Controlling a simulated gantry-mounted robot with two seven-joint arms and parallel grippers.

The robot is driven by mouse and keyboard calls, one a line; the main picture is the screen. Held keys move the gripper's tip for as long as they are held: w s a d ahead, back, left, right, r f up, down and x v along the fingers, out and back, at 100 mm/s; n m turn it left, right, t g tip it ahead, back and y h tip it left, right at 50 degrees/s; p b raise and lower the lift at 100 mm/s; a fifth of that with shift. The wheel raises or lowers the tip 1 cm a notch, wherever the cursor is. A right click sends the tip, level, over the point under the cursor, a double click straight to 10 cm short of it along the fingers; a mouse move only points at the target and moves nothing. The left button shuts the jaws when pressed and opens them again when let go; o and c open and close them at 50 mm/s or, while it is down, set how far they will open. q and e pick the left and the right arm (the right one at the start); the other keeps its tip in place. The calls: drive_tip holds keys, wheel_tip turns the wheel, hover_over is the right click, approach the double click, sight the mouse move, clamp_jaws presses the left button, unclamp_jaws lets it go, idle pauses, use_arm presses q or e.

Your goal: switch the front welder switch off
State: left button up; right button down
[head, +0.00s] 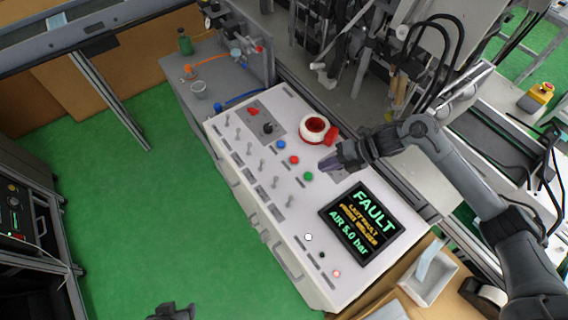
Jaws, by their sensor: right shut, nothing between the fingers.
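A white control panel (235,150) carries a row of small grey toggle switches with labels too small to read. I cannot tell which one is the front welder switch. The switch nearest the screen (289,199) and the one at the far end (227,118) bound the row. My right gripper (322,167) is shut and empty above the panel, beside the green button (308,176) and to the right of the switches, apart from them. Part of my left gripper (172,312) shows at the bottom edge, over the floor; its fingers are not clear.
The panel also has a blue button (281,144), a red button (294,159), a black knob (267,128) and a red-and-white ring (316,127). A screen (361,222) reads FAULT. Machinery stands behind. The green floor (150,200) at left is clear.

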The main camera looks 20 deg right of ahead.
sight(275, 181)
drive_tip(key=shift+s+f, duration=0.1)
drive_tip(key=shift+s, duration=0.05)
drive_tip(key=x, duration=0.9)
drive_tip(key=shift+a+f+b, duration=0.1)
drive_tip(key=shift+a+b, duration=0.1)
drive_tip(key=shift+b, duration=0.1)
drive_tip(key=a, duration=0.1)
drive_tip(key=w+a, duration=0.1)
drive_tip(key=a, duration=0.1)
drive_tip(key=shift+w, duration=0.1)
drive_tip(key=shift+w+a, duration=0.2)
drive_tip(key=shift+a, duration=0.35)
drive_tip(key=shift+p, duration=0.45)
